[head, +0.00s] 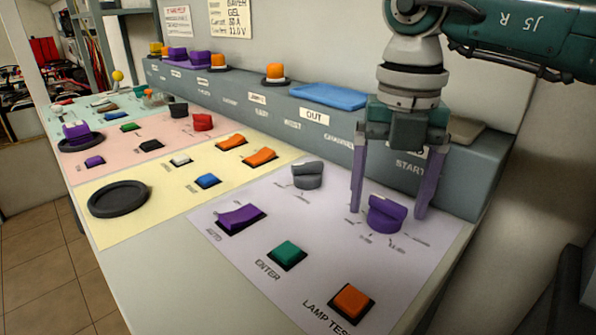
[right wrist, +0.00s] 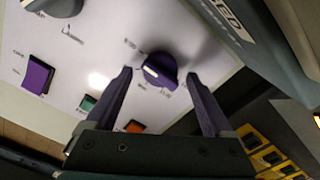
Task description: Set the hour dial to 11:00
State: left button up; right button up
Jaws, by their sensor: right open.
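A purple dial (head: 385,213) stands on the pale lilac panel at the right, with small marks around it that are too small to read. It also shows in the right wrist view (right wrist: 160,70), with a white pointer line on its top. My right gripper (head: 390,213) is open and points down over the purple dial, one purple finger on each side. In the right wrist view the gripper (right wrist: 163,85) has the dial between and just beyond its fingertips, with gaps visible. I cannot tell which dial is the hour dial. My left gripper is not in view.
A grey dial (head: 308,174) stands left of the purple one. A purple rocker (head: 240,216), a green ENTER button (head: 288,254) and an orange lamp test button (head: 351,302) are in front. A grey ledge (head: 470,170) runs behind, with a blue pad (head: 328,96).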

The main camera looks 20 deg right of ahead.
jog(key=shift+f, duration=0.55)
jog(key=shift+c, duration=0.2)
jog(key=c, duration=1.3)
